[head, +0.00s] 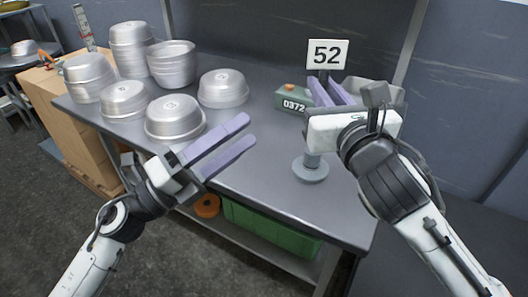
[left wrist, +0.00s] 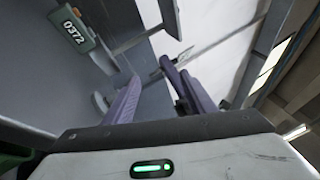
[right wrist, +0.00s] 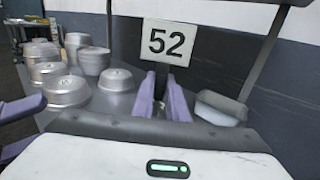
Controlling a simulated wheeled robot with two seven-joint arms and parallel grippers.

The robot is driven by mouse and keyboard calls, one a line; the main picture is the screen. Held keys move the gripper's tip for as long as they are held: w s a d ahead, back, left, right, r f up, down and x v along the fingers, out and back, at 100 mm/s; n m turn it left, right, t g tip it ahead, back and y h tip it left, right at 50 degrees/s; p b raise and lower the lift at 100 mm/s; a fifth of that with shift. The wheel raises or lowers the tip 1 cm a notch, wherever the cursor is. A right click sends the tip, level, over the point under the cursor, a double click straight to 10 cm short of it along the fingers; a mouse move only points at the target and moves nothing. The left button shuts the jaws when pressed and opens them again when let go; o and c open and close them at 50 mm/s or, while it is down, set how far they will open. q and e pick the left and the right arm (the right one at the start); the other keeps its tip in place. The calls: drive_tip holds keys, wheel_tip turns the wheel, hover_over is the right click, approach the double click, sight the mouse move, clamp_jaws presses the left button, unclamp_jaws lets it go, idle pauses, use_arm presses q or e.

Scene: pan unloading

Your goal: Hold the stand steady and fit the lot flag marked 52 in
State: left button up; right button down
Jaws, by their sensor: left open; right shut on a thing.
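The lot flag (head: 327,54), a white plate marked 52, is upright above the table in the head view. My right gripper (head: 328,88) is shut on its dark stem; the flag (right wrist: 167,42) also shows in the right wrist view. The stand (head: 310,170), a grey round base with a short post, is on the table below my right gripper, its top partly hidden by that gripper. My left gripper (head: 243,133) is open and empty over the table's front edge, left of the stand and apart from it.
Several metal pans (head: 175,118) stand on the left of the table (head: 258,170), some stacked. A green box marked 0372 (head: 292,100) is behind the stand. A pale tray (right wrist: 220,108) lies at the right. The table between my left gripper and the stand is clear.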

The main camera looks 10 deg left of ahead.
use_arm(q)
drive_tip(key=d+m+g+h, duration=0.1)
drive_tip(key=d+m+g, duration=0.45)
drive_tip(key=m, duration=0.45)
drive_tip(key=m+g+y, duration=0.3)
drive_tip(key=m+y, duration=0.1)
drive_tip(key=m, duration=0.3)
approach(305, 158)
drive_tip(key=shift+s+d+r, duration=0.25)
drive_tip(key=shift+d+r, duration=0.2)
drive_tip(key=shift+r, duration=0.05)
drive_tip(key=shift+w+a+f+y, duration=0.15)
drive_tip(key=shift+w+f+y, duration=0.05)
drive_tip(key=shift+y, duration=0.1)
drive_tip(key=shift+w+f, duration=0.15)
drive_tip(key=shift+w, duration=0.05)
drive_tip(key=x, duration=1.1)
drive_tip(key=shift+d+f, duration=0.15)
drive_tip(key=shift+d, duration=0.05)
